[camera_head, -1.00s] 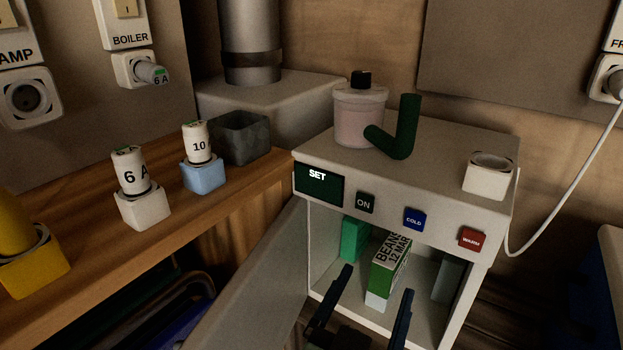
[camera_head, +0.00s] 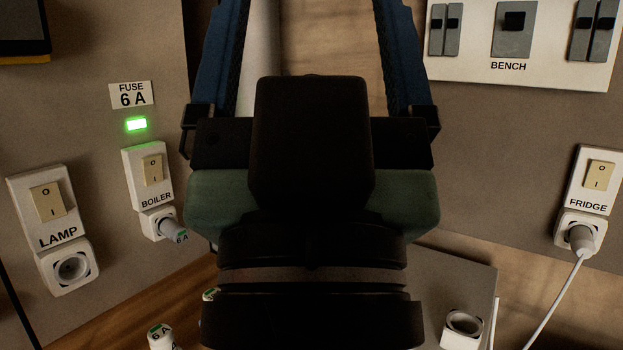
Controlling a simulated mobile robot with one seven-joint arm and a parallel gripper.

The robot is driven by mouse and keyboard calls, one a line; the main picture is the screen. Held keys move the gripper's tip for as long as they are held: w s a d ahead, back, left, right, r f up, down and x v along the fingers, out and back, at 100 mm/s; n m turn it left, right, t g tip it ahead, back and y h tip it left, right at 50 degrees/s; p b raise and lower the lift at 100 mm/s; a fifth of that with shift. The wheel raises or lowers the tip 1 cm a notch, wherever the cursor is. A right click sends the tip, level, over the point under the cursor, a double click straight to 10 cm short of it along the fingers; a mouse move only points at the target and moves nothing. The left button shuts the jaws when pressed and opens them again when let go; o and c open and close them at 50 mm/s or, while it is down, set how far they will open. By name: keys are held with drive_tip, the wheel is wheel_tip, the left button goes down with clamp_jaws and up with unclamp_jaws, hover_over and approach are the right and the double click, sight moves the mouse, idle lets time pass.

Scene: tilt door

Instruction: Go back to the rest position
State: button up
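My gripper (camera_head: 311,35) fills the middle of the head view, raised and close to the camera. Its two blue fingers point up, wide apart, and their tips run out of the top edge. The gap between them is empty, showing only the wall and a grey pipe behind. My wrist hides most of the cabinet below; only part of its grey top (camera_head: 465,275) shows at lower right. The cabinet's front, door and inside are not visible.
On the left wall are a lamp switch (camera_head: 47,199), a boiler switch (camera_head: 151,172) and a lit green fuse light (camera_head: 136,125). A fridge plug (camera_head: 580,238) with a white cable is at right. A bench switch panel (camera_head: 515,68) is at upper right. A wooden counter (camera_head: 120,325) is at lower left.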

wheel_tip(320, 180, up, 30)
drive_tip(key=p, duration=2.7)
drive_tip(key=shift+f, duration=0.2)
